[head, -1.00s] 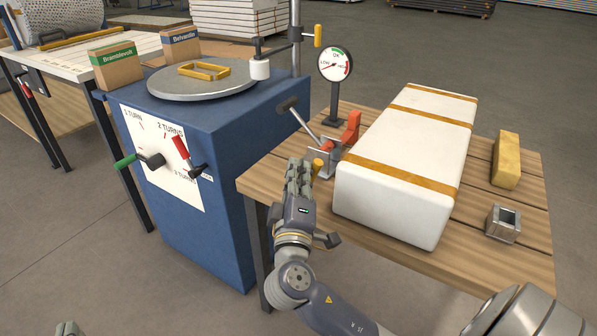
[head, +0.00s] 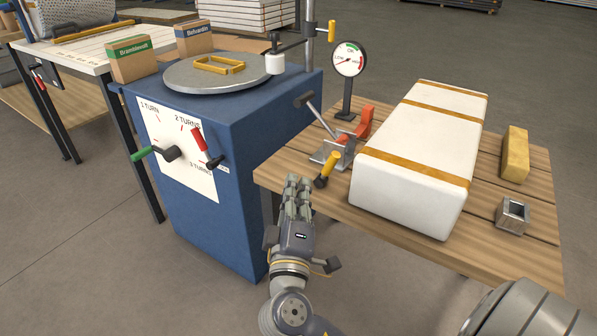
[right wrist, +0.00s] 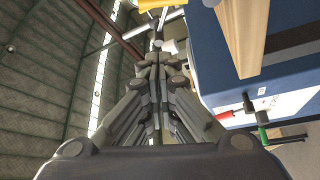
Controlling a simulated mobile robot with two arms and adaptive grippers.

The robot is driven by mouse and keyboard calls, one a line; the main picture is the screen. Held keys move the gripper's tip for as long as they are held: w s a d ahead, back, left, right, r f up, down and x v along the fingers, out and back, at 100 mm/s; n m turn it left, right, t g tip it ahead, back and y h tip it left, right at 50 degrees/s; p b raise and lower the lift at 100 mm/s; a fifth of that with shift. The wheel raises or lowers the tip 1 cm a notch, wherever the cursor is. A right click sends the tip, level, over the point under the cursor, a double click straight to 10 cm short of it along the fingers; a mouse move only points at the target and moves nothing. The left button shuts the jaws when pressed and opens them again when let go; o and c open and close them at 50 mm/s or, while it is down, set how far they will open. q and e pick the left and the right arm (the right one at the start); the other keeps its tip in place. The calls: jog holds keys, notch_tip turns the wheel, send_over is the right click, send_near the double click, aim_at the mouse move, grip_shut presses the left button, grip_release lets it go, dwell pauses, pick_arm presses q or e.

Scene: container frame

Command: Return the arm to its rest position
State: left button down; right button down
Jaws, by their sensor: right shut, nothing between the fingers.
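My right gripper (head: 297,182) is shut and empty. It points up and away, in front of the wooden table's left front corner and right of the blue cabinet. In the right wrist view its closed fingers (right wrist: 157,75) fill the middle. Just right of its fingertips in the head view is the yellow handle (head: 326,169) of a toggle clamp with a red-orange part (head: 365,123). A visible gap lies between gripper and handle. My left gripper is not in view.
The wooden table (head: 400,225) bears a strapped white block (head: 420,150), a yellow bar (head: 515,153), a square metal tube (head: 512,214) and a gauge (head: 349,60). The blue cabinet (head: 225,245) has a turn dial with red and green handles.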

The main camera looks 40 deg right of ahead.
jog(key=shift+s+a, duration=0.2)
jog(key=shift+s, duration=0.15)
dwell(0.3)
